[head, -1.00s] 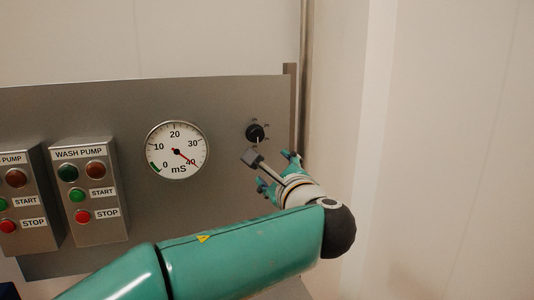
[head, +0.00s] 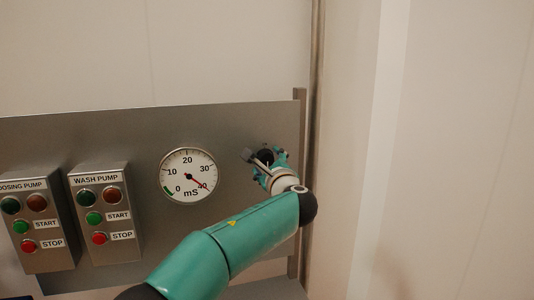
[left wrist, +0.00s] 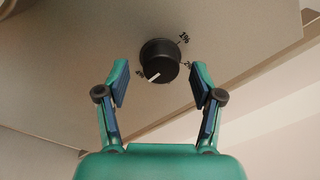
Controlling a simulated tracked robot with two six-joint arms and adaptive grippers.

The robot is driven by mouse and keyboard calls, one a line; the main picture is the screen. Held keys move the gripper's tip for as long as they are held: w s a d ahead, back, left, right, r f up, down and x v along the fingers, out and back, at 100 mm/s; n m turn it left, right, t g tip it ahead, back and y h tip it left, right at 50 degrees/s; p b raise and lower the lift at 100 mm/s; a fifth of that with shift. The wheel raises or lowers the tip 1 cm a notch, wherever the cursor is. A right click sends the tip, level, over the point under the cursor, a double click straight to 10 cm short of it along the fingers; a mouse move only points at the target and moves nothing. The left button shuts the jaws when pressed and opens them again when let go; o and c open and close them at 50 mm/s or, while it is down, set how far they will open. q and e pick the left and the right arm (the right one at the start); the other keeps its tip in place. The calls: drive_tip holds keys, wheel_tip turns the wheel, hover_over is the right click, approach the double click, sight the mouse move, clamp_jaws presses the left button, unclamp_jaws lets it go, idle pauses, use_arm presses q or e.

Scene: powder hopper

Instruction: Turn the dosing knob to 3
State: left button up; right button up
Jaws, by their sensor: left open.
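The dosing knob (left wrist: 160,62) is a round black knob with a white pointer line, set on the grey steel panel. In the left wrist view it sits just beyond and between my open left fingertips (left wrist: 160,76), with a gap on both sides. Its pointer aims to the lower left, near a small mark. My right gripper is not in view.
A round mS gauge (head: 188,175) is left of the knob, its red needle near 40. The wash pump box (head: 105,212) and the dosing pump box (head: 35,225) stand further left. A vertical pipe (head: 316,120) and pale wall are at the right.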

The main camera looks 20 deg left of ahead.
use_arm(q)
drive_tip(key=shift+x, duration=0.85)
drive_tip(key=shift+c, duration=0.4)
drive_tip(key=c, duration=1.1)
drive_tip(key=shift+o, duration=0.2)
drive_tip(key=shift+f, duration=0.1)
